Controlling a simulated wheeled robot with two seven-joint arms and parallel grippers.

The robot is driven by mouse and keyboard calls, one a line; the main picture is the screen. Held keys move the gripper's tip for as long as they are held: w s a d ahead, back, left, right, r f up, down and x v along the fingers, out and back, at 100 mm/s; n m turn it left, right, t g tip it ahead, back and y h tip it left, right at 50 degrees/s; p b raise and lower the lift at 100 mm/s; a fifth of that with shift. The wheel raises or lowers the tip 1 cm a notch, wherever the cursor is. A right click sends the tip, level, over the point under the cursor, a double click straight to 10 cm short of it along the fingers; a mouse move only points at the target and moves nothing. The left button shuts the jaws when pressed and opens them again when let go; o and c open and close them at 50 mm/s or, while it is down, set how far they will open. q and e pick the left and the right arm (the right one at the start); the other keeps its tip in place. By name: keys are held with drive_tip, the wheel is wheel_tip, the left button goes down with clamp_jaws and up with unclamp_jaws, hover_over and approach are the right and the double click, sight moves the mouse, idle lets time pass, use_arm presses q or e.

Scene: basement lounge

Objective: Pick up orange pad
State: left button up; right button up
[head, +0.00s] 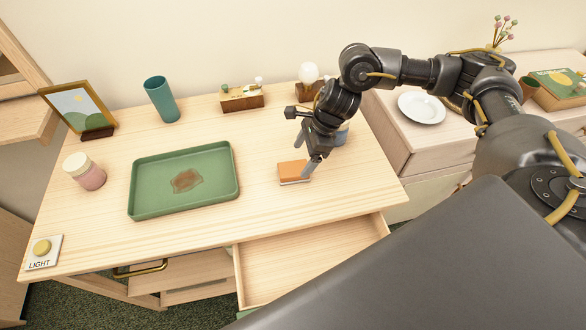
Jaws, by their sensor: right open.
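The orange pad (293,170) lies on the wooden table, right of the green tray. It is a small block with an orange top and a pale lower edge. My right gripper (308,166) points down at the pad's right side, with a finger at or very near its right edge. The gripper is open, and the pad still rests on the table. I cannot tell whether the finger touches it. My left gripper is not in view.
The green tray (147,207) has a brown patch in it. A blue cup (341,134) stands partly hidden behind my right gripper. A jar (85,172), picture frame (80,108) and teal tumbler (161,99) stand left. An open drawer (308,262) juts out below the table's front edge.

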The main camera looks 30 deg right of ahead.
sight(294, 168)
drive_tip(key=shift+w+a+f, duration=0.1)
drive_tip(key=shift+a+f, duration=0.15)
drive_tip(key=shift+f, duration=0.45)
drive_tip(key=shift+a, duration=0.1)
drive_tip(key=p+x, duration=0.2)
drive_tip(key=x, duration=0.2)
drive_tip(key=shift+w+a+f, duration=0.15)
drive_tip(key=shift+f, duration=0.35)
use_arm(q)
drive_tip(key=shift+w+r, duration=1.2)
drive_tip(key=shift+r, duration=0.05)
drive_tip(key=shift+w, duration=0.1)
use_arm(e)
drive_tip(key=shift+c, duration=0.4)
drive_tip(key=c, duration=0.5)
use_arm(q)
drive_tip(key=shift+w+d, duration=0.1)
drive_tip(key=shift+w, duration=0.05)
use_arm(e)
drive_tip(key=c, duration=0.5)
